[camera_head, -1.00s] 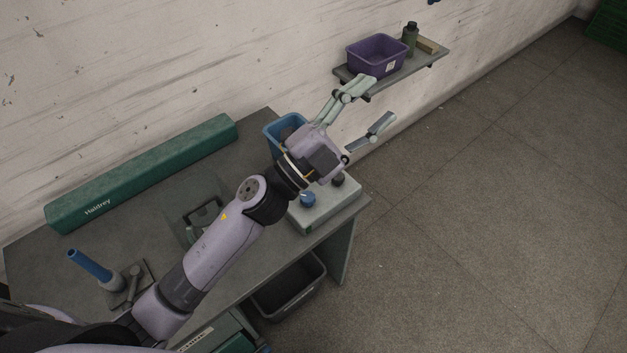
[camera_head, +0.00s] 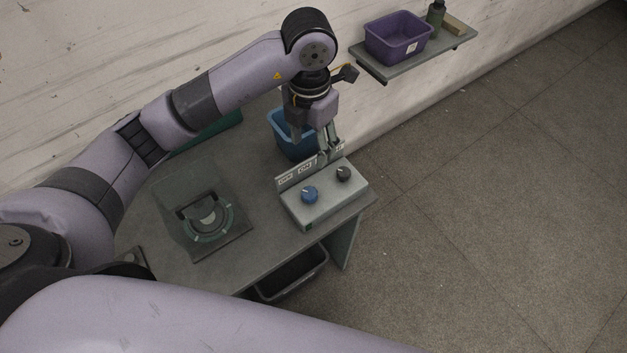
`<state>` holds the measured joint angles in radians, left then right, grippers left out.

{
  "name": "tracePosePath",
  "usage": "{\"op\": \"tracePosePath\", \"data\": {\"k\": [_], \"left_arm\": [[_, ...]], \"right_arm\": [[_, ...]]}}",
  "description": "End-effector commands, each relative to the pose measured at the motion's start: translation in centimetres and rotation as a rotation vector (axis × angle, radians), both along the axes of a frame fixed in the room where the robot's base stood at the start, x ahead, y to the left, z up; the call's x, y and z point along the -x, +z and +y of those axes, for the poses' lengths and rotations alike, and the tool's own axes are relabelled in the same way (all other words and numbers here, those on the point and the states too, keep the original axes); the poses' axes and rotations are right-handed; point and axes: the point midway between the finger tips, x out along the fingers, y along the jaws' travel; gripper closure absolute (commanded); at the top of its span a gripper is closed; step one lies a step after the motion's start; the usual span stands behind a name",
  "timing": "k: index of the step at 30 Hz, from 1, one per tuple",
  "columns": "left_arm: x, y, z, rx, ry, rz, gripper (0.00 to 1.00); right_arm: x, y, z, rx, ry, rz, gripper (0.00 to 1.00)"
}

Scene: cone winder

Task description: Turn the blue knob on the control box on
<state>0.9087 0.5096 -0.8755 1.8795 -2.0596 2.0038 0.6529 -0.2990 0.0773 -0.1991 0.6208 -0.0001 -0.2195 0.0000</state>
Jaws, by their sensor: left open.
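The control box (camera_head: 325,208) is a pale grey box near the right front edge of the grey table. It has a blue knob (camera_head: 309,194) on its left and a black knob (camera_head: 343,173) on its right. A small upright plate with labels (camera_head: 303,174) stands along its back edge. My left gripper (camera_head: 325,157) points down just behind the box, above and behind the knobs, with its fingers partly hidden by the plate. My right gripper is not in the view.
A blue bin (camera_head: 291,145) stands behind the box, close to my left gripper. A purple bin (camera_head: 398,38) sits on a wall shelf (camera_head: 416,57) at the back. A dark device (camera_head: 209,218) lies left of the box. A dark bin (camera_head: 291,276) is under the table.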

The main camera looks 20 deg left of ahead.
Motion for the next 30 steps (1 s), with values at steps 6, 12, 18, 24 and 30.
{"op": "tracePosePath", "data": {"k": [6,12,18,24,30], "left_arm": [[0.1,-2.2,0.1,-0.009,0.004,0.005,0.48],[0.2,-6.2,0.2,-0.011,0.004,0.007,0.48],[0.2,-10.6,0.2,-0.009,0.004,0.007,0.48],[0.2,-14.4,0.1,-0.008,0.002,0.004,0.48],[0.1,-16.7,0.1,-0.007,0.002,0.001,0.48]], "right_arm": [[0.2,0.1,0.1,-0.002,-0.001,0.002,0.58],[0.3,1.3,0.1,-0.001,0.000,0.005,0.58],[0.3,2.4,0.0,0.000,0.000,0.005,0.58],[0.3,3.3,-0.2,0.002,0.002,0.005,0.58],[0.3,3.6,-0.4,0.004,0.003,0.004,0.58]]}}
